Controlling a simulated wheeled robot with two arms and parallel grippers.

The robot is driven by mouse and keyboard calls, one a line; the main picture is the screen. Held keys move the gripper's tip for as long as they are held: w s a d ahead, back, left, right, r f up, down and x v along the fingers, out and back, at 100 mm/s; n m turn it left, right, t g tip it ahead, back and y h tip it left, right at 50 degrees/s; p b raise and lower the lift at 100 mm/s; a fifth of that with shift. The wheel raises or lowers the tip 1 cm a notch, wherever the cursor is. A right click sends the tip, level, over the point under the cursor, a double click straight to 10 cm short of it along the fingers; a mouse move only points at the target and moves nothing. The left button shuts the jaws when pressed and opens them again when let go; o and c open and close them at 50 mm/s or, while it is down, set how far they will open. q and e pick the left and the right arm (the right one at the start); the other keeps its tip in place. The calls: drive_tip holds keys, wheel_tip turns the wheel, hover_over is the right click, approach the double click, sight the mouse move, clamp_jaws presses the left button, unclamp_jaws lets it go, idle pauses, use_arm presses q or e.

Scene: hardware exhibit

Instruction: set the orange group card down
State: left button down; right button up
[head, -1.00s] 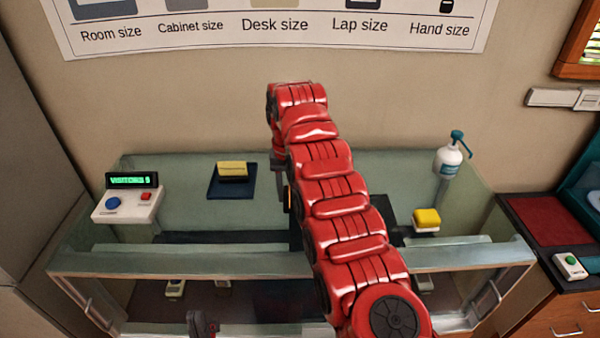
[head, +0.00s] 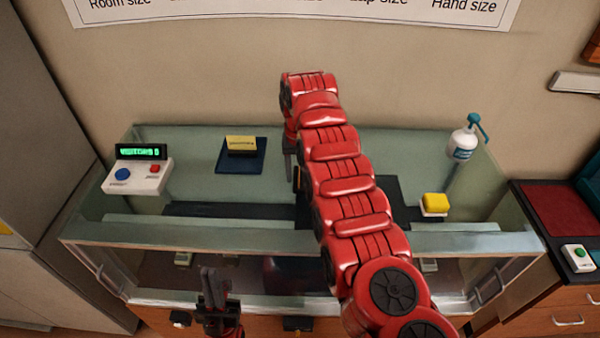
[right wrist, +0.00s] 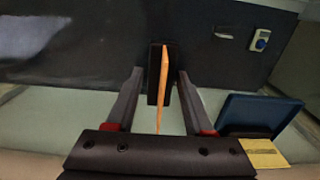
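The orange group card (right wrist: 163,85) is seen edge-on in the right wrist view, as a thin strip between the two fingers of my right gripper (right wrist: 160,82). A gap shows on each side of it, so the fingers look open and clear of it. A narrow black piece (right wrist: 153,75) is right beside the card; I cannot tell whether it holds the card. In the head view my right gripper (head: 288,164) points down over the glass case, and the arm hides most of that spot. My left gripper (head: 214,287) is low in front of the case, its opening unclear.
On the glass case (head: 200,232) are a visitor counter (head: 136,176) at left, a blue pad (head: 226,165) with a yellow block (head: 241,145), a yellow-topped box (head: 435,203) and a white pump bottle (head: 462,143). A green-button box (head: 578,257) stands on the right-hand cabinet.

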drive_tip(key=shift+o, duration=0.8)
drive_tip(key=shift+d, duration=0.1)
drive_tip(key=shift+r, duration=0.1)
